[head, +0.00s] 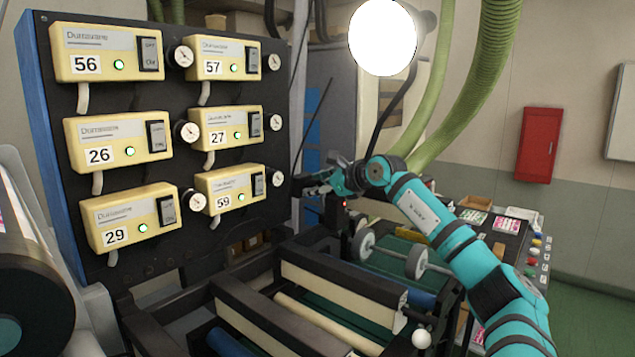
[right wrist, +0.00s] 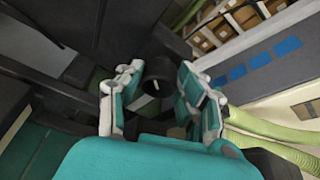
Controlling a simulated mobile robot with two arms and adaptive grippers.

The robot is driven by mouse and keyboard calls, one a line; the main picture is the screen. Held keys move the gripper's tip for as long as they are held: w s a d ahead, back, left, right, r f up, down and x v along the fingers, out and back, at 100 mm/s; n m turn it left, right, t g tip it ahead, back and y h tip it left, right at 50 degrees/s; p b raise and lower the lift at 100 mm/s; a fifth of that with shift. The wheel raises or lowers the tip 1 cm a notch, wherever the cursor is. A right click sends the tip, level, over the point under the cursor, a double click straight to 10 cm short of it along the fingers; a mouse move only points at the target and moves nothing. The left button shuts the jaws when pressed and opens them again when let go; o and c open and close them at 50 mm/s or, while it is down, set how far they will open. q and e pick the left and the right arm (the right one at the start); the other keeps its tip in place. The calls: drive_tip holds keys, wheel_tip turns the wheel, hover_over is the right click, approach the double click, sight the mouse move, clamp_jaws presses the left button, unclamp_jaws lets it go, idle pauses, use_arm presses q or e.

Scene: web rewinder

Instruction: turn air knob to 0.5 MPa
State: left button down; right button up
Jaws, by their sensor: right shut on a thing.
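The air knob (right wrist: 158,68) shows in the right wrist view as a dark round knob with a small pale mark, between my fingertips. My right gripper (head: 303,186) is beside the right edge of the control panel in the head view. In the right wrist view, my right gripper (right wrist: 161,74) is shut on the knob, one finger on each side. In the head view the gripper hides the knob. I cannot make out a pressure reading for it. My left gripper is in neither view.
The dark panel (head: 52,130) carries several cream control boxes and round gauges. Rollers and frame bars (head: 300,325) lie below. A bench (head: 505,245) with cards and coloured buttons stands right of my arm. Green hoses (head: 480,80) hang behind. A red cabinet (head: 538,143) is on the wall.

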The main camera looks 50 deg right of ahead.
drive_tip(key=o, duration=1.1)
drive_tip(key=shift+o, duration=0.2)
wheel_tip(320, 180, up, 10)
